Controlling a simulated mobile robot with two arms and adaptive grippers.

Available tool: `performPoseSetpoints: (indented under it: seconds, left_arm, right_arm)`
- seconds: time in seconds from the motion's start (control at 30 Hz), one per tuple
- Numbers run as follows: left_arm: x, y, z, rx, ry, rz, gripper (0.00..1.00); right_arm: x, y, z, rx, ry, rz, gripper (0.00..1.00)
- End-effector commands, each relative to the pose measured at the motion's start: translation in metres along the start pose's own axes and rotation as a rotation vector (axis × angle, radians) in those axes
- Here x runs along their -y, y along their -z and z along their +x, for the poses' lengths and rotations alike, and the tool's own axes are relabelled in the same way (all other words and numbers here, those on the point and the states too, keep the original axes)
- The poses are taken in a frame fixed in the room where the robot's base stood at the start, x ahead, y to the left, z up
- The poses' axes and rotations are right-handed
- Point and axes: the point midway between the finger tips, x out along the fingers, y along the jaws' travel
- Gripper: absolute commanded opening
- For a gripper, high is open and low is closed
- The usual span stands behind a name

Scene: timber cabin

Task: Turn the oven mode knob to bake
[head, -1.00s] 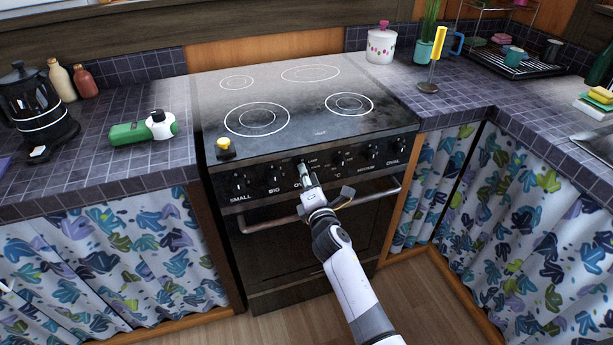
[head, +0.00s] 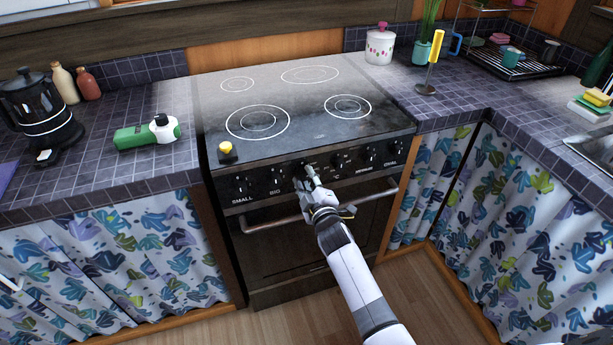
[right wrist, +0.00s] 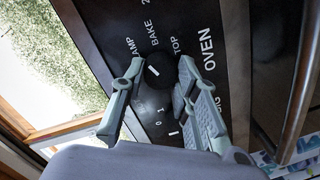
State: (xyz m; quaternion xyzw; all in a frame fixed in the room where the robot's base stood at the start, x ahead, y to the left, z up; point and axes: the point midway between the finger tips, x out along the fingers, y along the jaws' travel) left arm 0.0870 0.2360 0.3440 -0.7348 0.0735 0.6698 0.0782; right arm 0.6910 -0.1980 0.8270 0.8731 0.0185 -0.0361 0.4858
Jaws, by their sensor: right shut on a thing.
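The oven mode knob (right wrist: 158,72) is a round black knob with a white mark, on the dark front panel of the oven (head: 330,235). The right wrist view shows it between the two fingers of my right gripper (right wrist: 160,88), which is shut on it. The mark lies slanted. BAKE is printed above the knob in that view, with LAMP to its left and TOP to its right; I cannot tell exactly which label the mark points at. In the head view my right gripper (head: 306,175) covers most of the knob. My left gripper is not in view.
Other black knobs (head: 276,178) line the panel on both sides. The oven handle (head: 372,201) runs below, close to my right gripper. A yellow-topped shaker (head: 226,152) stands at the stove's front left corner.

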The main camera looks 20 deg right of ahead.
Motion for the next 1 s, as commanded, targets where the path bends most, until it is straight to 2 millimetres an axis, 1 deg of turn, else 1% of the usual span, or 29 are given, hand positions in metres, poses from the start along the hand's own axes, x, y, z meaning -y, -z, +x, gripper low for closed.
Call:
performPoseSetpoints:
  seconds: [0.03,0.1,0.5,0.73,1.0]
  left_arm:
    - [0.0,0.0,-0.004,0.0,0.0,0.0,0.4]
    - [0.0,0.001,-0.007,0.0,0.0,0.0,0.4]
    - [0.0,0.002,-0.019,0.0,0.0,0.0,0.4]
    - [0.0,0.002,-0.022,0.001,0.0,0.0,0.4]
    - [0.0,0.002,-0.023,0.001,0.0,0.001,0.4]
  right_arm:
    - [-0.001,0.0,0.0,0.0,0.005,0.045,0.01]
    - [-0.001,0.0,0.0,-0.003,0.011,0.11,0.01]
    - [-0.001,-0.001,0.0,-0.019,0.033,0.432,0.01]
    - [0.0,-0.002,0.0,-0.024,0.042,0.539,0.01]
    - [0.001,-0.002,0.0,-0.027,0.046,0.591,0.01]
